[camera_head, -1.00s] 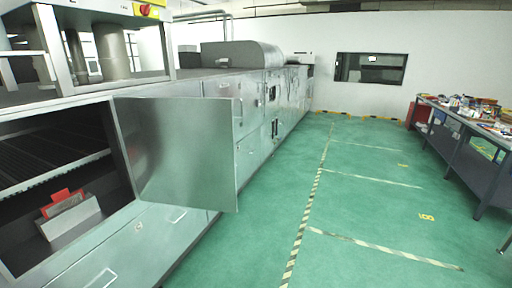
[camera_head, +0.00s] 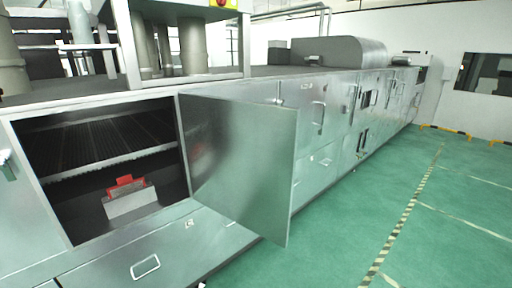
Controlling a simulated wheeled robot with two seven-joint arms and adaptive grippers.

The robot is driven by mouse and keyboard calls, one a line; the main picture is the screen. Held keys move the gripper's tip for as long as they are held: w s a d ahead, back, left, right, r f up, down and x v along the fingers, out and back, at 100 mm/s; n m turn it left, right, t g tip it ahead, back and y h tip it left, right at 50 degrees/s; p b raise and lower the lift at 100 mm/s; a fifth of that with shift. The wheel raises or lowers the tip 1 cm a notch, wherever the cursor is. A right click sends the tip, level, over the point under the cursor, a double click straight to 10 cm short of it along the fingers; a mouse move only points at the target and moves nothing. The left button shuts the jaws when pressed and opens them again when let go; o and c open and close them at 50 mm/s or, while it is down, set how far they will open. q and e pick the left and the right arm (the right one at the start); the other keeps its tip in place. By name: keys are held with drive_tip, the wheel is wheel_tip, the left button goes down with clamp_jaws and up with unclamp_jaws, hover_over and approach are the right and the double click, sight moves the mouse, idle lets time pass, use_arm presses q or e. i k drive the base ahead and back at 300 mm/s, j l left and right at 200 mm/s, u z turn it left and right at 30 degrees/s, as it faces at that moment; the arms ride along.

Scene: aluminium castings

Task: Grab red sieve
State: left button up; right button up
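A small red part (camera_head: 125,185), which looks like the red sieve, sits inside the open compartment of the long metal machine. It rests at the top of a grey block (camera_head: 132,205) on the compartment floor, below a dark ribbed rack (camera_head: 95,145). Its full shape is too small to tell. The compartment door (camera_head: 240,165) stands open, swung out to the right of the opening. Neither of my grippers shows in the head view.
The long metal machine (camera_head: 325,100) runs from the left to the back right. The open door juts out over the green floor (camera_head: 345,235). The floor on the right is clear, with striped marking lines (camera_head: 408,205). A dark window (camera_head: 485,73) is in the back wall.

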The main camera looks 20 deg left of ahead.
sight(126, 184)
drive_tip(key=i+l+u, duration=0.25)
drive_tip(key=u, duration=0.15)
drive_tip(key=i+l+u, duration=0.5)
drive_tip(key=l+u, duration=0.3)
drive_tip(key=i+l+u, duration=0.15)
drive_tip(key=l+u, duration=0.25)
